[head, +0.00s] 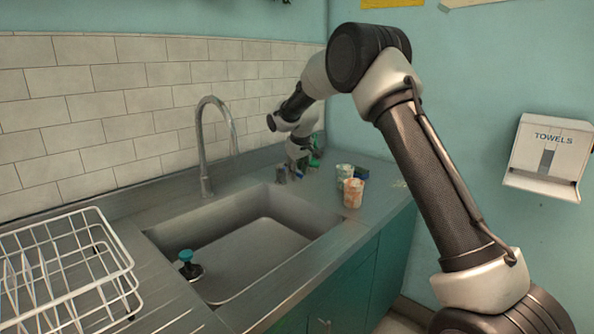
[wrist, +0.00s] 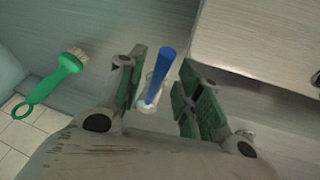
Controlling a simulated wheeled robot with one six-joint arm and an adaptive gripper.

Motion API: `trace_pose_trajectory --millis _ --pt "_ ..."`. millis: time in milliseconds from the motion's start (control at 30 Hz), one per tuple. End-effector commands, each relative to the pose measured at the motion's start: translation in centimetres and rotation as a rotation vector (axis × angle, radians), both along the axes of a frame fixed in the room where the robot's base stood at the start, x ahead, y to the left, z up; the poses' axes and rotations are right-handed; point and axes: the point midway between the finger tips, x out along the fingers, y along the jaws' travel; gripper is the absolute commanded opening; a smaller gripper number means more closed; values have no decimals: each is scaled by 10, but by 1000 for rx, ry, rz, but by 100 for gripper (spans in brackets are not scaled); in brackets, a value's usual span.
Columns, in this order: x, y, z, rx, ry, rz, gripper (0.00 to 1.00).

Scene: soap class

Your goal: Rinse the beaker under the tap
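My gripper (head: 299,162) is low over the counter in the back corner, right of the tap (head: 208,150). In the wrist view my gripper (wrist: 160,92) is open, with green-padded fingers apart. Between them is a clear, glass-like vessel (wrist: 147,98), perhaps the beaker, with a blue-handled tool (wrist: 161,74) standing tilted in it. Neither finger clearly touches it, and its outline is partly hidden. In the head view I cannot make this vessel out with certainty. The tap arches over the steel sink (head: 262,240); no water stream is visible.
Two stained cups, one orange-marked (head: 353,193) and one pale (head: 344,173), stand on the counter right of the sink. A green brush (wrist: 55,82) lies left of my gripper. A teal-handled object (head: 187,262) is in the sink. A white wire rack (head: 65,265) is at left.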

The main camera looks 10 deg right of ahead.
Motion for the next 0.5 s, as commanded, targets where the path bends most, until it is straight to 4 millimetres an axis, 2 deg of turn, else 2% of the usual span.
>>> trace_pose_trajectory --millis 267,367,500 --pt "-1 0 4 0 -1 0 35" --pt "-7 0 16 0 -2 1 35" --pt "-19 0 44 0 -3 1 35"
